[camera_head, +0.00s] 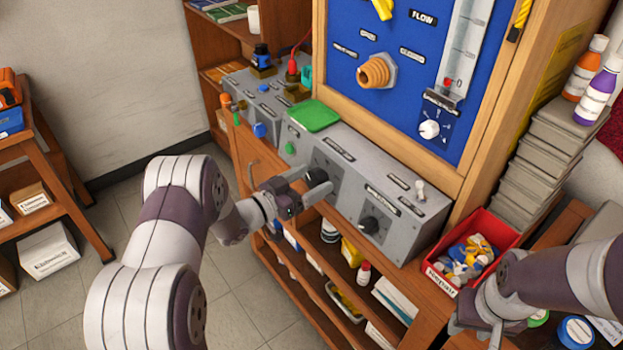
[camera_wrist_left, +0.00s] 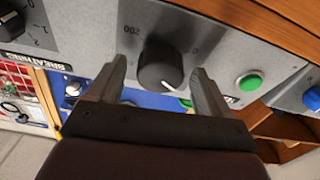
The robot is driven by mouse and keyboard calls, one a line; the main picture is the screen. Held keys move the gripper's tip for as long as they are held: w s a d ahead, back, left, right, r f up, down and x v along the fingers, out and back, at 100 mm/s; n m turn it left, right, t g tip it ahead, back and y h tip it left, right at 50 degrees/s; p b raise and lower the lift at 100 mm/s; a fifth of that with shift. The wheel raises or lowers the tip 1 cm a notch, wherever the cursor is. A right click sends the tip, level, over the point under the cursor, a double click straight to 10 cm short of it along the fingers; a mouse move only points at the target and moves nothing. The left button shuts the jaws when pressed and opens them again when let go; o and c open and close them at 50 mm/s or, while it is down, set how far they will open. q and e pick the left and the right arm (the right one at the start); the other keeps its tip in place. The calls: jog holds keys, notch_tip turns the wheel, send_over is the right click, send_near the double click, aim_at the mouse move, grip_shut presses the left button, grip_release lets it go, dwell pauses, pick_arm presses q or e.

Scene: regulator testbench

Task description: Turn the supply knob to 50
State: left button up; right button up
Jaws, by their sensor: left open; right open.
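A round black knob (camera_wrist_left: 160,66) sits on the grey console front, centred in the left wrist view, with a scale reading 200 and 0 beside it. Its white pointer line slants toward the lower right of that view. I cannot read a label naming it as the supply knob. My left gripper (camera_head: 313,182) is open at this knob, which shows partly behind the fingers in the head view (camera_head: 318,174). In the wrist view the left fingers (camera_wrist_left: 156,92) stand on either side of it; contact is unclear. My right gripper (camera_head: 488,312) is open at the lower right, away from the console.
A second black knob (camera_head: 370,225) and a toggle switch (camera_head: 420,188) are further right on the console (camera_head: 400,232). A green button (camera_wrist_left: 250,82) is near the left fingers. A red parts bin (camera_head: 500,228) stands near my right arm. A blue panel (camera_head: 400,60) rises behind.

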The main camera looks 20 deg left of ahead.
pick_arm(q)
jog(key=shift+d+r, duration=0.1)
jog(key=shift+d, duration=0.1)
jog(key=shift+w, duration=0.3)
jog(key=c, duration=1)
jog(key=shift+m, duration=0.3)
jog(key=o, duration=1)
